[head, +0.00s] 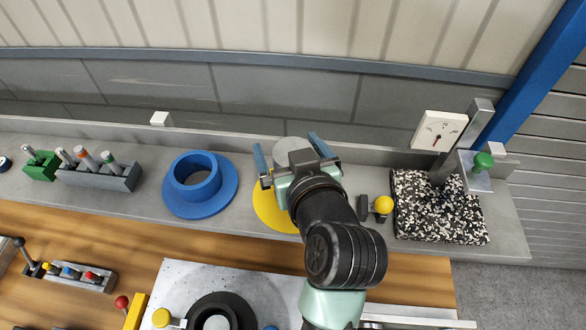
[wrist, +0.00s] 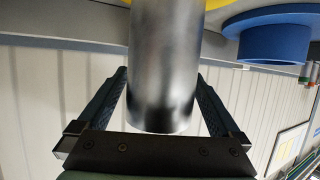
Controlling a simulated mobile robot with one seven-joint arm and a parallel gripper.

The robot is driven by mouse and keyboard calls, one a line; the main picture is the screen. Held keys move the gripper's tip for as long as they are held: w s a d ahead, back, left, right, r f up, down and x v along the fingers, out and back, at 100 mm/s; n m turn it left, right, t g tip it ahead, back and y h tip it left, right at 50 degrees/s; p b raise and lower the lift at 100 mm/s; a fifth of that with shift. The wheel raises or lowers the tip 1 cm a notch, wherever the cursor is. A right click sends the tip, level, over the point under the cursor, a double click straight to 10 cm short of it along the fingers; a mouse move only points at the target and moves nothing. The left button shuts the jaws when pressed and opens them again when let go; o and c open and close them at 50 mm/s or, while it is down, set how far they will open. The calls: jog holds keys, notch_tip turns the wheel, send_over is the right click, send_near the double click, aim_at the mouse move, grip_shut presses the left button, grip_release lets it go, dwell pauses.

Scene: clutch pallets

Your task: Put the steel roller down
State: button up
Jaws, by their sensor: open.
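The steel roller (wrist: 165,65) is a plain grey cylinder between the two fingers of my gripper in the wrist view. In the head view its pale round top (head: 292,145) shows just beyond my gripper (head: 289,151). My gripper is open, with one blue finger on each side of the roller and a visible gap to each. The roller looks upright over a yellow disc (head: 272,212) on the grey shelf. Its foot is hidden in the head view and cut off in the wrist view, so contact with the disc cannot be told.
A blue flanged ring (head: 199,186) stands left of the yellow disc. A yellow ball on a small stand (head: 382,205) and a speckled slab (head: 412,219) with a dial gauge (head: 438,131) are to the right. A grey tool rack (head: 118,179) is far left.

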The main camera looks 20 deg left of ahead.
jog(key=shift+c, duration=0.2)
grip_shut()
jog(key=shift+r, duration=0.1)
